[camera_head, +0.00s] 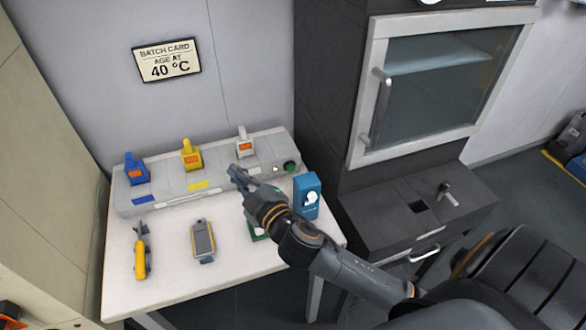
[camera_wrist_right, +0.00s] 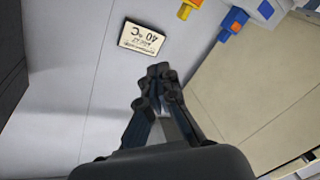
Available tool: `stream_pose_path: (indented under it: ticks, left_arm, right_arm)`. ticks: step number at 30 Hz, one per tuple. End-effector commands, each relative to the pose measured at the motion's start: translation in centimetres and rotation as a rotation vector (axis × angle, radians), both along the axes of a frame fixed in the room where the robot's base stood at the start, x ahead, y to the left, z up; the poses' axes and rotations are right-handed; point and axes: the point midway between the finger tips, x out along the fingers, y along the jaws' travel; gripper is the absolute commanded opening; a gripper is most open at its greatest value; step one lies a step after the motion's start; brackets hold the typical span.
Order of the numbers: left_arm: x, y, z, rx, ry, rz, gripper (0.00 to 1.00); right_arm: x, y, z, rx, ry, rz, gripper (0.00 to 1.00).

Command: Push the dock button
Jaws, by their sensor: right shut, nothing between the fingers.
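The grey dock (camera_head: 160,203) lies along the back of the white table. A dark green round button (camera_head: 290,167) sits at its right end, beside a small pale light (camera_head: 275,169). My right gripper (camera_head: 236,171) is shut and empty, over the dock just left of the button and apart from it. In the right wrist view its closed fingertips (camera_wrist_right: 158,70) point toward the wall, and the button does not show there. My left gripper is not in view.
Blue (camera_head: 136,169), yellow (camera_head: 191,156) and white (camera_head: 243,143) clamps stand on the dock. A yellow-handled tool (camera_head: 141,258), a grey handheld device (camera_head: 203,239) and a blue box (camera_head: 307,196) are on the table (camera_head: 170,285). A dark cabinet (camera_head: 325,95) stands right.

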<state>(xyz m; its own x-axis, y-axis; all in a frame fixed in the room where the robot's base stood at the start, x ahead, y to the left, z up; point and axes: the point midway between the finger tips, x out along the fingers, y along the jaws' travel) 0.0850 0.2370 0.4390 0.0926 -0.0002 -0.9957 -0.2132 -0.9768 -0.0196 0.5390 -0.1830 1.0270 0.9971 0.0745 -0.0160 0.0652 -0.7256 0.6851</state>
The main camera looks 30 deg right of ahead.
Motion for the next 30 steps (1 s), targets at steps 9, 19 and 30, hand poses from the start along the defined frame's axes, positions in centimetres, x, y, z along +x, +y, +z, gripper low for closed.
stream_pose_path:
  ticks: [9,19,30]
  left_arm:
    - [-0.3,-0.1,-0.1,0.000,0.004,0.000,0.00]
    - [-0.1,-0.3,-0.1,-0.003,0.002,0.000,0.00]
    - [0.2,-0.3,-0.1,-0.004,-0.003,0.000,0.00]
  right_arm:
    - [1.0,10.0,6.8,-0.493,-0.429,0.540,0.00]
    - [0.7,9.6,-1.6,-1.167,-0.348,1.072,0.00]
    - [3.7,-11.0,-7.7,-1.792,0.372,1.252,0.00]
